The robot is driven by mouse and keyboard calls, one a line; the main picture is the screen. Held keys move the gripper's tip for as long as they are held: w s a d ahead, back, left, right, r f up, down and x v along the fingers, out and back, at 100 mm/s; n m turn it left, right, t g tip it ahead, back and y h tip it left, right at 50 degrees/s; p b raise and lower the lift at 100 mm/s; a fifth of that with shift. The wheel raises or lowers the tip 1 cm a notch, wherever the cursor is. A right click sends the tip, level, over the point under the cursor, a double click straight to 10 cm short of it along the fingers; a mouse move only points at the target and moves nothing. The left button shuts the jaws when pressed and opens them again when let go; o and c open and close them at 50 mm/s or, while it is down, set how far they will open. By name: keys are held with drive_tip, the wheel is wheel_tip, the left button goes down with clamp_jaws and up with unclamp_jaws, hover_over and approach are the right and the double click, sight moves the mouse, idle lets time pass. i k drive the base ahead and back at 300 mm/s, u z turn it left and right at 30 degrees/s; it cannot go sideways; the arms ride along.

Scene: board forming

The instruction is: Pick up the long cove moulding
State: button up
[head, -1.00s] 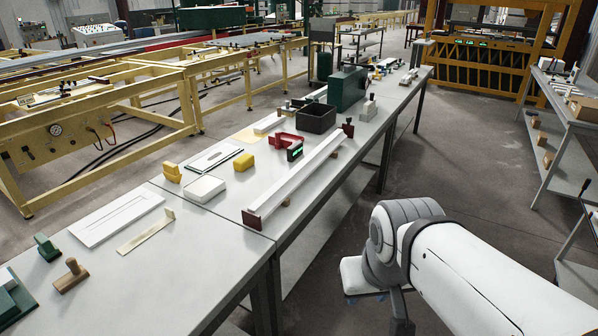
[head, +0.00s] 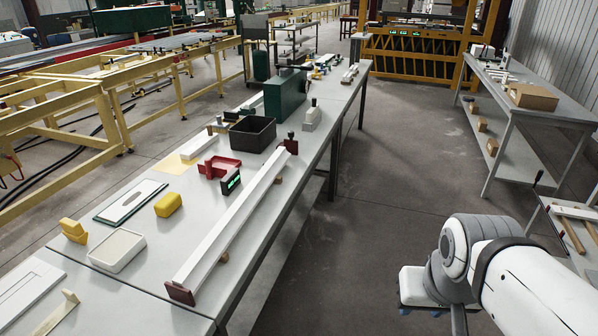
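A long white strip (head: 235,215), which looks like the long cove moulding, lies lengthwise along the right edge of the grey workbench (head: 130,305). A dark red-brown piece (head: 180,292) sits at its near end and another (head: 290,144) at its far end. My white and grey arm is at the lower right, over the floor and apart from the bench. My gripper's fingers cannot be made out, and I see nothing held.
Near the strip are a black bin (head: 252,134), red tray (head: 219,167), device with green display (head: 231,182), yellow block (head: 168,204) and white tray (head: 117,251). A dark green box (head: 285,94) stands farther back. The aisle floor (head: 390,180) right of the bench is clear.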

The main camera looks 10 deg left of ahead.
sight(192, 275)
drive_tip(key=z, duration=0.25)
drive_tip(key=i, duration=1.3)
drive_tip(key=u, duration=0.65)
drive_tip(key=i, duration=0.6)
drive_tip(key=u, duration=0.45)
drive_tip(key=k, duration=0.7)
drive_tip(key=u, duration=0.2)
drive_tip(key=i, duration=0.7)
drive_tip(key=z, duration=0.05)
